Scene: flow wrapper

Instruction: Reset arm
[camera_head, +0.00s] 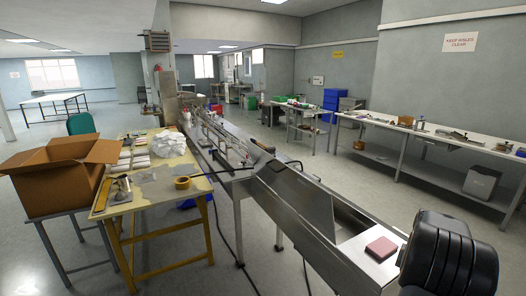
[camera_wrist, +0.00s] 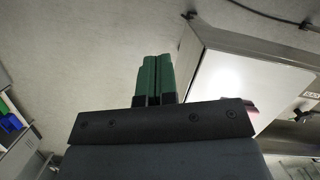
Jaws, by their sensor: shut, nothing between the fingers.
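My gripper (camera_wrist: 154,78) shows in the wrist view as two green fingers close together, with nothing between them. The fingers point toward a plain grey surface. The black part of my arm (camera_head: 448,255) shows at the lower right of the head view; the gripper itself does not show there.
A long metal flow wrapper (camera_head: 300,200) runs up the middle, with a reddish block (camera_head: 381,249) on its near end. A yellow table (camera_head: 160,193) and an open cardboard box (camera_head: 62,180) stand left. A long bench (camera_head: 440,140) stands right. Cables lie on the floor.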

